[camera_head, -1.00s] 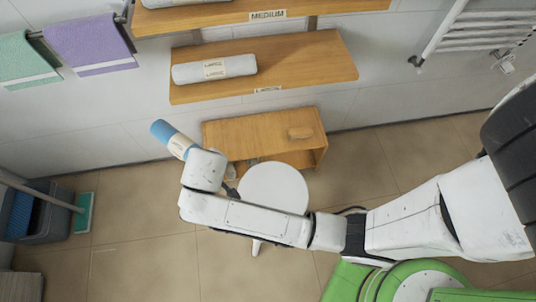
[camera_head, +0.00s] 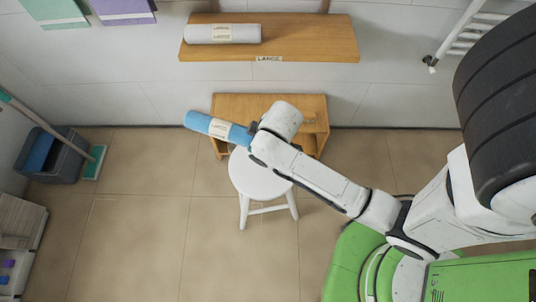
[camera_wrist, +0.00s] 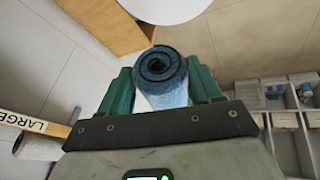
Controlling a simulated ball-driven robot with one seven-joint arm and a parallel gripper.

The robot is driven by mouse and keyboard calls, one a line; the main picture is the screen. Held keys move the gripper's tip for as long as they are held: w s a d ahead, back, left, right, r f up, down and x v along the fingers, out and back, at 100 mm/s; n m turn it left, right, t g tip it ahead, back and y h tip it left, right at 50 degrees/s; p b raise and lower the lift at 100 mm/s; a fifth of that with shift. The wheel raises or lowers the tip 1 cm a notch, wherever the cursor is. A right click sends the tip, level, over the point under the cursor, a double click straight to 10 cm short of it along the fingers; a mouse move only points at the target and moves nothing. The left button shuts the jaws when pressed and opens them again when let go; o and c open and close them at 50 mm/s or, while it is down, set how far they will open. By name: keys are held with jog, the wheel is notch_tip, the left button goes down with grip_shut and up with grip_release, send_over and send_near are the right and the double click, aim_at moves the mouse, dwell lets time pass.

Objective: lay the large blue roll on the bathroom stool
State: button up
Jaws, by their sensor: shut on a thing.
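The large blue roll (camera_head: 205,123) has a pale label band and sticks out to the left of my gripper (camera_head: 250,130) in the head view. In the wrist view my gripper (camera_wrist: 162,92) is shut on the roll, whose blue spiral end (camera_wrist: 160,66) shows between the green fingers. The white bathroom stool (camera_head: 258,178) stands on the floor, with the roll above and behind its seat in the picture. The roll is held in the air, clear of the seat. Part of the stool's right side is hidden by my arm. The seat edge (camera_wrist: 165,8) shows at the top of the wrist view.
A low wooden cabinet (camera_head: 230,104) stands against the wall behind the stool. Above it, a wooden shelf (camera_head: 310,38) marked LARGE holds a grey-white roll (camera_head: 222,33). A grey bucket (camera_head: 55,160) and mop stand at left. The floor left of the stool is clear.

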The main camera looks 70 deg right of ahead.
jog(key=s+d+f+n+y+b, duration=0.1)
jog(key=s+d+f+b, duration=0.2)
jog(key=s+b, duration=0.3)
jog(key=s+d+f+n+b, duration=0.2)
jog(key=s+d+f+b, duration=0.15)
jog(key=s, duration=0.55)
jog(key=s+d+f+n+y+b, duration=0.1)
jog(key=s+d+f+b, duration=0.25)
jog(key=s, duration=0.35)
jog(key=w+d+f+b, duration=0.4)
jog(key=w+f+b, duration=0.1)
jog(key=w+f, duration=0.4)
jog(key=w, duration=0.2)
jog(key=shift+w+d, duration=0.25)
jog(key=shift+w, duration=0.15)
jog(key=f, duration=0.1)
jog(key=f+b, duration=0.1)
jog(key=f, duration=0.1)
jog(key=shift+w+d+f, duration=0.1)
jog(key=shift+w+f, duration=0.15)
jog(key=shift+f, duration=0.15)
jog(key=o, duration=1.3)
jog(key=shift+r, duration=0.1)
